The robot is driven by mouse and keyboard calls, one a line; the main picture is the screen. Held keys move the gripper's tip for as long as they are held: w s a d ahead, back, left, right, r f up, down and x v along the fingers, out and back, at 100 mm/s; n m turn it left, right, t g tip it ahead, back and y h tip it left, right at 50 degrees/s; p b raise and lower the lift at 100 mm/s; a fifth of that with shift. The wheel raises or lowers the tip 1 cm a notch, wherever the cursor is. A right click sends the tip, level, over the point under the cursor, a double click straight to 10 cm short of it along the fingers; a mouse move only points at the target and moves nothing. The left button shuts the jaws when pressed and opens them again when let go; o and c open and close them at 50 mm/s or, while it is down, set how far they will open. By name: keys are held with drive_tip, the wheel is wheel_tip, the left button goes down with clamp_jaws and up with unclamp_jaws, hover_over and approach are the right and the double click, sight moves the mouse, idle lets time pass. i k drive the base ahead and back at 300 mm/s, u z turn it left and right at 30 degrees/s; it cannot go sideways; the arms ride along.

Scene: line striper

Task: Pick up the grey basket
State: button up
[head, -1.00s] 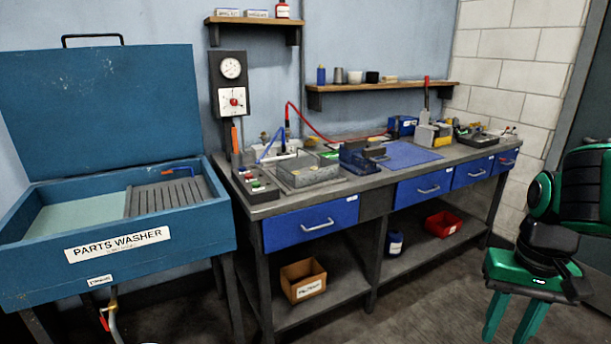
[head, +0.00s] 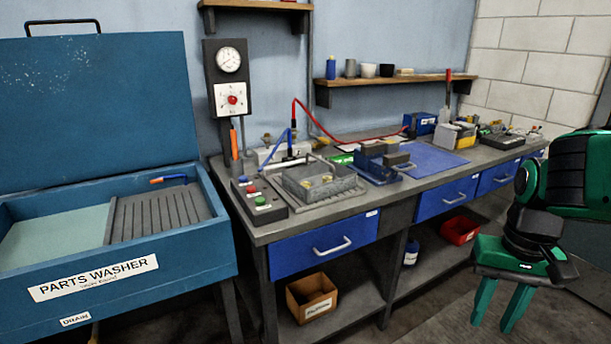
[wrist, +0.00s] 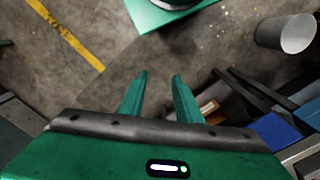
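The grey basket (head: 312,190) sits on the workbench, left of its middle, on a flat grey tray (head: 345,193). It is a shallow open box with a few small brass-coloured parts inside, and a thin light handle seems to rise at its back. My gripper (head: 492,326) hangs at the right, in front of the bench and well apart from the basket. Its two green fingers point down, spread and empty. The wrist view shows the open fingers (wrist: 160,76) over bare floor; the basket is not seen there.
A box with coloured buttons (head: 259,200) stands left of the basket, and a blue vise-like fixture (head: 372,165) right of it. A blue mat (head: 432,160) lies further right. The blue parts washer (head: 120,250) adjoins the bench's left end. Floor before the bench is clear.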

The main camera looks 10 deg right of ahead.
sight(344, 178)
drive_tip(key=z, duration=0.05)
drive_tip(key=i, duration=0.85)
